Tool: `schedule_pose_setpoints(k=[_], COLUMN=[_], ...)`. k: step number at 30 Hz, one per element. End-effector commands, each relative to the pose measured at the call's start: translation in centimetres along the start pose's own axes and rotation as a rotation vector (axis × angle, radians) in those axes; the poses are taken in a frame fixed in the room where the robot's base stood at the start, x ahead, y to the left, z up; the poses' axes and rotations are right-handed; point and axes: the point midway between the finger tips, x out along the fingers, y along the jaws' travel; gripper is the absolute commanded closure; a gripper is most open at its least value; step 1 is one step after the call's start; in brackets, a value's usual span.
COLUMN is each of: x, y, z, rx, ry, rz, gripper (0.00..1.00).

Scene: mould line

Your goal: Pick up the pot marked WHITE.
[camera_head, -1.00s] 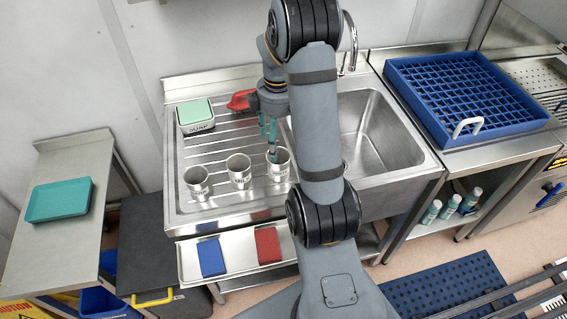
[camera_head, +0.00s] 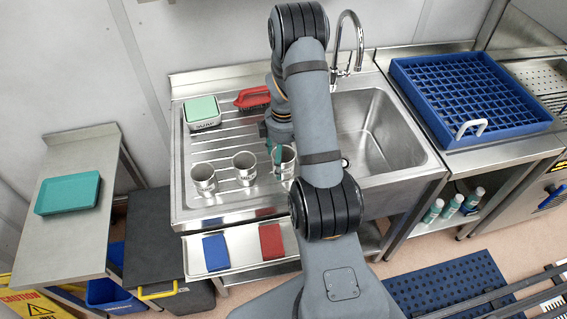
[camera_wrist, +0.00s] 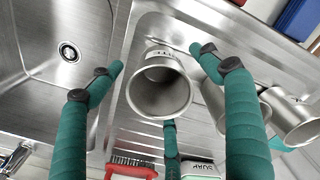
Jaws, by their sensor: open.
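Three steel pots stand upright on the ribbed drainboard of the sink: a left pot (camera_head: 203,182), a middle pot (camera_head: 244,172) and a right pot (camera_head: 288,167). My gripper (camera_head: 274,152), with teal fingers, is low at the right pot and partly hidden by my arm. In the wrist view my gripper (camera_wrist: 157,60) is open, its fingers spread around the nearest pot (camera_wrist: 160,95), which looks empty. I cannot tell whether any finger touches it.
The sink basin (camera_head: 385,140) and tap (camera_head: 357,45) lie right of the pots. A soap box (camera_head: 202,112) and red brush (camera_head: 253,97) stand behind them. Blue (camera_head: 216,253) and red (camera_head: 270,241) pads lie on the front shelf. The other two pots stand close by, to the left.

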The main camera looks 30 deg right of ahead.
Motion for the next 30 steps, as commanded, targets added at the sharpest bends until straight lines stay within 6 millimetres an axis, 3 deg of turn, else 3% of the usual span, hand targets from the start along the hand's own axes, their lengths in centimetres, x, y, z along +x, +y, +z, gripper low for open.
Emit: schedule_pose_setpoints(k=[2,30], x=[0.00,-0.02], y=[0.01,-0.02], z=[-0.01,0.01], rx=[0.000,-0.001], ry=[0.000,0.000], rz=[0.000,0.000], gripper=[0.22,0.76])
